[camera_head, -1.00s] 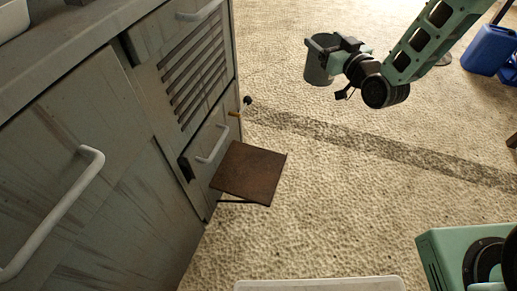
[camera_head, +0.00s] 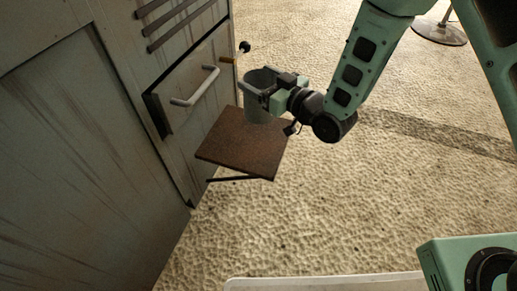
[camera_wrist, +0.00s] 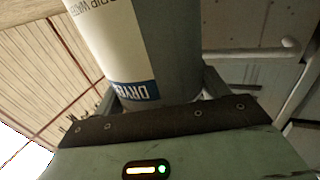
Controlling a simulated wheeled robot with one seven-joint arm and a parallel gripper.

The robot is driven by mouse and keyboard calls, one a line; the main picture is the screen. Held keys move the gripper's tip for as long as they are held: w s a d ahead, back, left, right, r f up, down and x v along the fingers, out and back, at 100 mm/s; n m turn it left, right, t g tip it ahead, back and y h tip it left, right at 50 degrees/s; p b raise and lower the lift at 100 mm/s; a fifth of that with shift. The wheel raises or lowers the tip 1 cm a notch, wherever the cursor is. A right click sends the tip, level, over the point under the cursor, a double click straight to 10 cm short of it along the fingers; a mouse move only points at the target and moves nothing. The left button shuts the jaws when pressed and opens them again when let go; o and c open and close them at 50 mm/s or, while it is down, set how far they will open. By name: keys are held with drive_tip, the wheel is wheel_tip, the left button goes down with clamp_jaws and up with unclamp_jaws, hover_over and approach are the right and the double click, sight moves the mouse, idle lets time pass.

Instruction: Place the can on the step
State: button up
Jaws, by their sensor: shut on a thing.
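The can (camera_head: 257,108) is a grey-green cylinder, upright, in the head view over the far right part of the step. The step (camera_head: 238,148) is a flat brown square board jutting from the cabinet. My gripper (camera_head: 262,98) is shut on the can from the right. In the wrist view the can (camera_wrist: 173,45) fills the upper middle, with a white and blue label, between my fingers. Whether the can's bottom touches the step or hangs just above it, I cannot tell.
The grey cabinet (camera_head: 75,150) stands along the left, with a drawer handle (camera_head: 196,88) close to the step. A small dark knob (camera_head: 245,47) sticks out beyond it. Textured floor (camera_head: 350,210) lies open to the right. A pale edge (camera_head: 325,282) shows at the bottom.

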sight(259, 113)
drive_tip(key=shift+s+a+f, duration=0.1)
drive_tip(key=shift+a+f, duration=0.05)
drive_tip(key=shift+f, duration=0.35)
wheel_tip(259, 113, down, 10)
drive_tip(key=b, duration=0.6)
drive_tip(key=shift+r+b, duration=0.25)
drive_tip(key=shift+b, duration=0.05)
drive_tip(key=shift+f, duration=0.15)
drive_tip(key=o, duration=1.3)
drive_tip(key=shift+o, duration=0.2)
